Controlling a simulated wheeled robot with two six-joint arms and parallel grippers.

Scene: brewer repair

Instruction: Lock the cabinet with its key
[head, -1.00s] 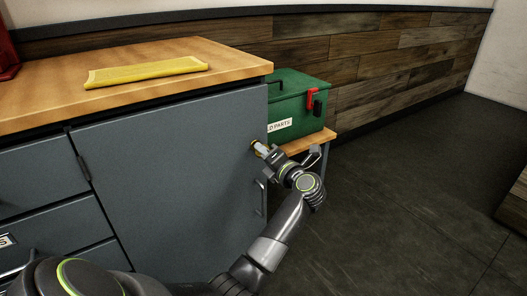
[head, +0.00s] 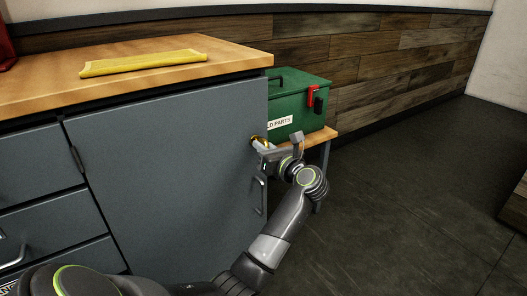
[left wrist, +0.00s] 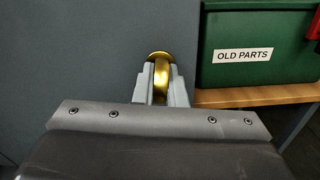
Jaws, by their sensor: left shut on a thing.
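The grey cabinet (head: 165,180) stands under a wooden worktop, its door closed flush as far as I can see. A brass key (left wrist: 161,78) shows in the left wrist view, upright between my left fingers against a round brass lock (left wrist: 159,55) on the door. The brass also shows in the head view (head: 257,139) near the door's upper right edge. My left gripper (head: 262,147) is shut on the key at the lock. The fingers hide the key's sides, and the key's tip is hidden. My right gripper is not in view.
A green box labelled "OLD PARTS" (head: 300,98) sits on a small wooden table (head: 322,137) just right of the cabinet, close to my left wrist. The door handle (head: 260,195) is below the lock. A yellow cloth (head: 143,63) lies on the worktop.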

